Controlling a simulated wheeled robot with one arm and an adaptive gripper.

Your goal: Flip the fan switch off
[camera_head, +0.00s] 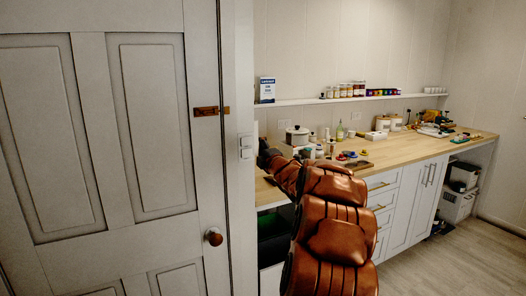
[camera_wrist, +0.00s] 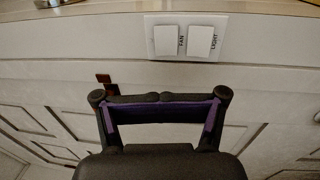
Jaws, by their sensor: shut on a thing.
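The white switch plate (camera_wrist: 186,37) is on the wall in the wrist view, with two white rockers side by side. The left rocker (camera_wrist: 167,41) is labelled FAN and the right rocker (camera_wrist: 201,42) is labelled LIGHT. I cannot tell which way either is pressed. My gripper (camera_wrist: 160,98) is below the plate in the wrist view, its dark fingers drawn together with purple along their inner edges. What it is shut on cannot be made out. A gap shows between the fingers and the plate in the picture. In the head view the switch plate (camera_head: 246,147) is beside the door frame.
A panelled door (camera_head: 150,120) with a round knob (camera_head: 213,236) fills the left side. A wooden counter (camera_head: 400,147) with jars and small items runs along the right wall. A narrow shelf (camera_head: 300,102) is above it. The floor (camera_head: 460,265) at right is clear.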

